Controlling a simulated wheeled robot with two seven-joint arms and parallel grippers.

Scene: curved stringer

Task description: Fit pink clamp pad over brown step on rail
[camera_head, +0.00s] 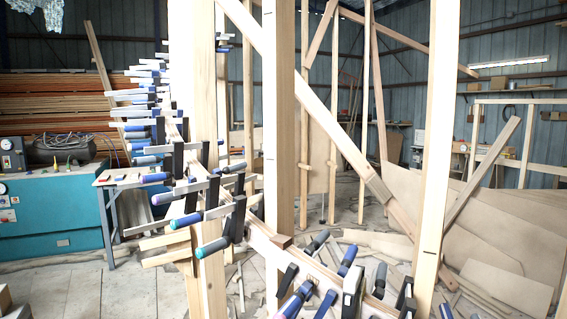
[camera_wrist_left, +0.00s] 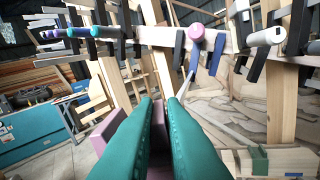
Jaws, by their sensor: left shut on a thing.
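In the left wrist view the teal fingers of my left gripper (camera_wrist_left: 160,103) are shut on a dull pink block, the pink clamp pad (camera_wrist_left: 159,140). Part of the pad also shows to the left of the fingers; the fingers hide much of it. In the head view the brown step (camera_head: 281,241) is a small dark wooden block on top of the curved rail (camera_head: 262,240), just in front of a post. I cannot make out the step in the left wrist view. Neither gripper shows in the head view.
Many blue- and purple-handled clamps (camera_head: 207,247) line the rail on both sides of the step. Upright posts (camera_head: 279,120) stand close behind and beside it. A teal cabinet (camera_head: 55,215) is at the left, and loose boards (camera_head: 500,230) lie at the right.

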